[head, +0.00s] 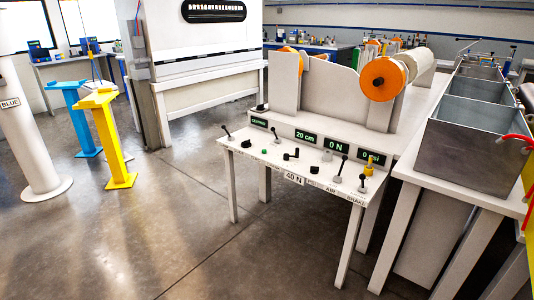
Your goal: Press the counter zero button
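A white control panel (262,163) slopes along the front of a white machine table. Its display strip has a green-lit counter reading 20 cm (305,137), with others reading 0 N (336,145) and 0 PSI (372,158). A small green button (264,152) sits on the panel left of the middle, near a black knob (246,144). I cannot tell which control is the counter zero button, because most small labels are unreadable. Neither of my grippers is in view.
Several levers stand on the panel, including a left lever (227,132) and a right one (341,168). Orange-ended rolls (384,79) sit behind. A grey metal bath (462,138) is at right. Yellow (115,140) and blue (79,120) stands are at left. The front floor is clear.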

